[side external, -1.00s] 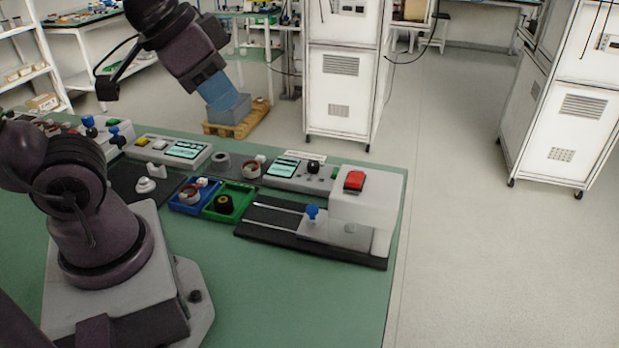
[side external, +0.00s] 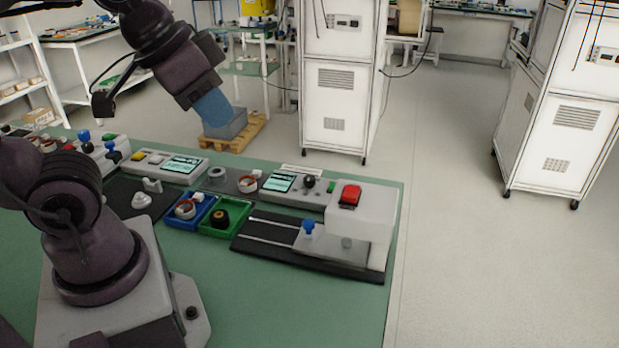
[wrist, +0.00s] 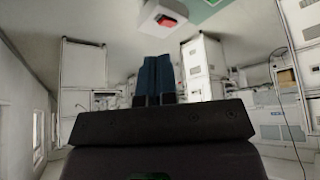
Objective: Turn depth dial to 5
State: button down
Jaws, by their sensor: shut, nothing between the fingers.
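The dials are small in the side view, and I cannot read any label or setting. A black round knob (side external: 309,181) sits on the grey panel with a teal screen (side external: 279,181), right of the screen; I cannot tell if it is the depth dial. My gripper (side external: 216,112) is high at the upper left, with blue fingers pointing down and to the right in front of the background. It is apart from the panel and the knob. In the wrist view my blue fingers (wrist: 154,78) are together and empty. The knob is not visible there.
A white press-like housing with a red button (side external: 349,194) stands right of the panel; the button also shows in the wrist view (wrist: 166,20). Blue (side external: 188,211) and green (side external: 240,208) trays hold parts. A blue-knobbed slide (side external: 308,227) is in front. The green bench front (side external: 270,310) is clear.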

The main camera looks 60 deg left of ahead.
jog(key=c, duration=1.5)
grip_release()
jog(key=shift+c, duration=0.2)
jog(key=o, duration=0.7)
jog(key=shift+w+a+f+n+g, duration=0.2)
jog(key=shift+a+f+g, duration=0.1)
jog(key=shift+a+f, duration=0.15)
jog(key=shift+w+a+f+n+g, duration=0.2)
jog(key=shift+a+f+g, duration=0.1)
jog(key=shift+f, duration=0.25)
jog(key=shift+o, duration=0.4)
jog(key=w+a+f+g+y, duration=0.1)
jog(key=w+a+f+g, duration=0.2)
jog(key=w+a, duration=0.3)
jog(key=w+f, duration=0.1)
jog(key=w, duration=0.3)
jog(key=shift+a+f+g, duration=0.3)
jog(key=shift+a+f, duration=0.05)
jog(key=m+g+h, duration=0.1)
jog(key=m, duration=0.7)
send_near(310, 178)
notch_tip(310, 178, down, 9)
jog(key=shift+a+f, duration=0.1)
jog(key=shift+f, duration=0.05)
jog(key=shift+n, duration=0.3)
jog(key=c, duration=0.9)
